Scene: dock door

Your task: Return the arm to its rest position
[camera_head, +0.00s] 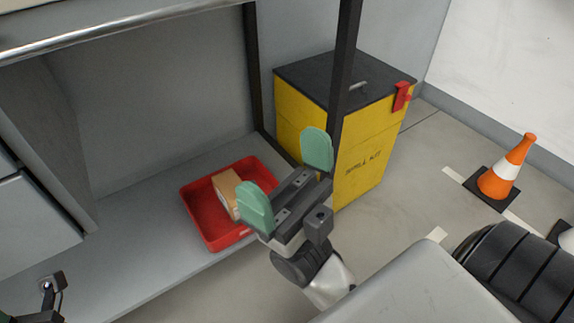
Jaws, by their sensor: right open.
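My right gripper (286,178) is open, with its two green fingertips spread wide and nothing seen between them. It is in front of the lower shelf, and its left fingertip overlaps the edge of a red tray (206,228) in the picture. A tan box (226,188) lies in the tray, partly hidden by that fingertip.
The tray rests on a grey shelf (150,245) with a dark post (343,75) on its right. Behind the post stands a yellow bin (365,155) with a black lid and red latch. An orange cone (508,170) stands on the floor at right. Open floor lies between bin and cone.

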